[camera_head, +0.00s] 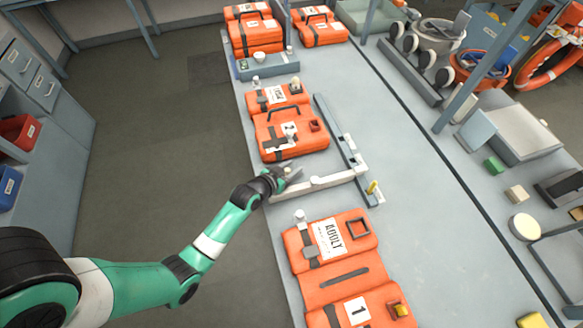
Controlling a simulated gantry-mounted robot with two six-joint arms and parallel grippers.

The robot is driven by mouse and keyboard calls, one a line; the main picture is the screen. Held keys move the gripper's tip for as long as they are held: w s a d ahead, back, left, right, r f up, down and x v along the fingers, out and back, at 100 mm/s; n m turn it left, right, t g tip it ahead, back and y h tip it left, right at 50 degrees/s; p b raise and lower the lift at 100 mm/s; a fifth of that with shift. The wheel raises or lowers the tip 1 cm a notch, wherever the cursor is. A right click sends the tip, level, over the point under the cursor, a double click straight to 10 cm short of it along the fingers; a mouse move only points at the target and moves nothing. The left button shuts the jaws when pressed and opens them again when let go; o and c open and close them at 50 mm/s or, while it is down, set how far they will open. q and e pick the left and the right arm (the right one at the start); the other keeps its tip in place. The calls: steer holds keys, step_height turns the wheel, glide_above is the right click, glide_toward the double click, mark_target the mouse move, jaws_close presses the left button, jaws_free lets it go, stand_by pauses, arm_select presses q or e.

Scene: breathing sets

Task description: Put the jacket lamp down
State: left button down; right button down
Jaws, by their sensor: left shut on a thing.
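My left gripper (284,178) reaches in from the left and is over the table's left edge, just below the middle orange lifejacket pack. It is shut on a small pale thing, seemingly the jacket lamp (289,169), mostly hidden by the fingers. The fingers are close to the left end of a white bar (325,182); I cannot tell if they touch it. The middle orange pack (312,139) lies just above the gripper. An opened orange jacket with a lettered label (329,238) lies below it. My right gripper is not in view.
A grey rail (335,132) runs beside the middle pack, with a yellow piece (373,187) near its lower end. A grey box (268,66) and more orange packs (322,32) are farther up.

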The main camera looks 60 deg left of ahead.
arm_select(q)
steer(key=shift+c, duration=2.3)
jaws_free()
steer(key=shift+f, duration=0.15)
steer(key=shift+r+p, duration=0.3)
steer(key=shift+r, duration=0.05)
steer(key=p+v, duration=0.3)
steer(key=v, duration=0.9)
steer(key=shift+f, duration=0.2)
